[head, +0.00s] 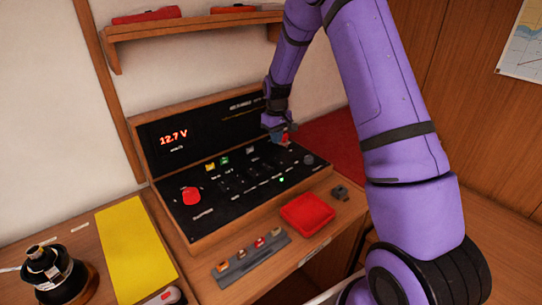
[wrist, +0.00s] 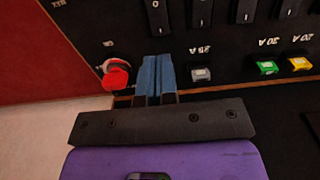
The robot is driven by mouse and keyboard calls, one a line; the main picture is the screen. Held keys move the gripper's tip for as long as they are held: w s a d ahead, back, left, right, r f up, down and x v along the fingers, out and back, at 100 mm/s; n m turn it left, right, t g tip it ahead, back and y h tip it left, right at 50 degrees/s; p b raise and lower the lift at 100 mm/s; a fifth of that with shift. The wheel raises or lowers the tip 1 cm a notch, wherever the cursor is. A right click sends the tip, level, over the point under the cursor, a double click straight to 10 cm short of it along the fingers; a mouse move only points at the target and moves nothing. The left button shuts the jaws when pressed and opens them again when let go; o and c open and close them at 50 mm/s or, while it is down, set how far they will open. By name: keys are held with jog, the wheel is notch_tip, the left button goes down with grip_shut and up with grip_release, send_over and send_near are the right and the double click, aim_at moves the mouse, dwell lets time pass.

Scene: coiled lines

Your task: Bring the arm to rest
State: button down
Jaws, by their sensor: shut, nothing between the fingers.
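My purple arm reaches from the right of the head view over a black control panel (head: 235,192). My gripper (head: 279,132) is near the panel's far right part. In the wrist view my gripper's blue fingers (wrist: 158,78) are closed together with nothing between them. Just left of the fingers there is a small red knob or cap (wrist: 117,76) with a pale ring. Whether the fingers touch the panel or the red piece I cannot tell.
The panel carries a grey fuse (wrist: 201,74), a green fuse (wrist: 267,67), a yellow fuse (wrist: 300,63) and a large red knob (head: 191,196). Its display (head: 173,137) reads 12.7 V. A red tray (head: 308,211) and a grey fuse rack (head: 250,257) lie in front. A shelf (head: 190,27) hangs above.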

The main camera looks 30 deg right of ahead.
jog(key=s+a+r+m+t, duration=0.1)
jog(key=s+a+r, duration=0.2)
jog(key=s+r, duration=0.65)
jog(key=s+a+r+t, duration=0.25)
jog(key=s+r, duration=0.35)
jog(key=r, duration=0.7)
jog(key=s+a+r+t, duration=0.1)
jog(key=s+a+r, duration=0.1)
jog(key=s, duration=1)
jog(key=s+a+r+m, duration=0.1)
jog(key=s+r, duration=0.3)
jog(key=s, duration=0.7)
jog(key=shift+s+a+t, duration=0.35)
jog(key=shift+s+a, duration=0.05)
jog(key=shift+a, duration=0.25)
